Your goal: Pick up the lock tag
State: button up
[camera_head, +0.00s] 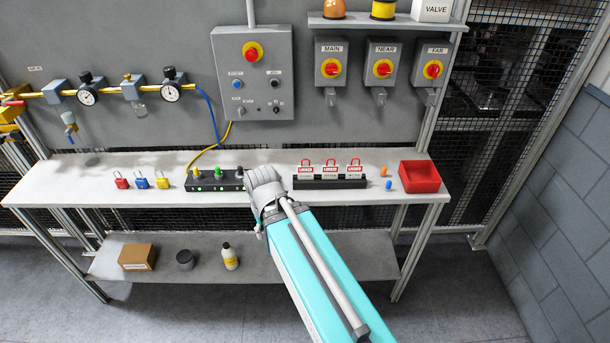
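Three lock tags, white with red "LOCKED" bands and red hooped tops, stand upright in a row in a black rack (331,184) on the bench. They are the left lock tag (306,171), the middle lock tag (330,170) and the right lock tag (354,169). My gripper (262,176) is at the far end of my turquoise arm, left of the rack in the picture. My wrist covers most of it. Its fingertips are hidden, so whether it is open or holds anything does not show.
The bench (150,165) carries red, blue and yellow padlocks (142,183), a black strip with buttons (214,181), small orange and blue plugs (387,185) and an open red bin (420,177). A grey control box (253,72) and switch boxes (381,65) hang behind.

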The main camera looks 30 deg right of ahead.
aim_at(304, 173)
jog(key=k, duration=1.65)
jog(key=z, duration=0.75)
jog(key=i, duration=1)
jog(key=z, duration=0.05)
